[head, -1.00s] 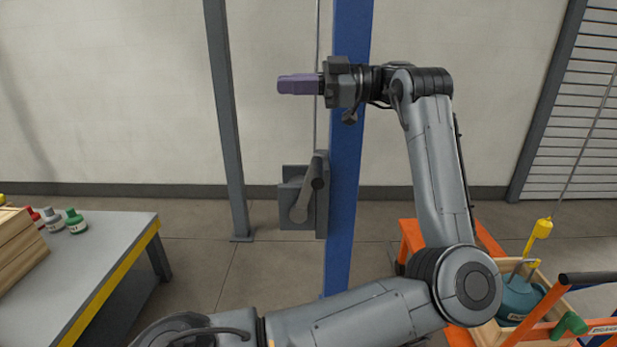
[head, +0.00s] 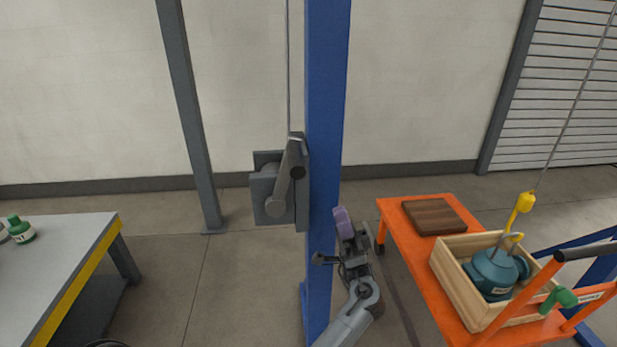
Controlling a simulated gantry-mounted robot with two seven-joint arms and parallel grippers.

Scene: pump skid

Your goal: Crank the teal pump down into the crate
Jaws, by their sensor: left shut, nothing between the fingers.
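The teal pump (head: 492,274) sits inside the wooden crate (head: 455,287), its lower part hidden by the crate walls. A yellow hook (head: 522,204) on a cable is at the lifting ring on top of the pump; I cannot tell whether the cable is slack. The grey winch (head: 268,187) is fixed to the blue post (head: 325,120), and its crank handle (head: 284,182) slants down to the left. My left gripper (head: 341,216), with purple fingers, is shut and empty, right of the post and below the winch, apart from the crank. My right gripper is not in view.
The crate stands on an orange cart (head: 403,241) with a dark wooden board (head: 433,216) at its back. A grey table (head: 50,265) with bottles is at the left.

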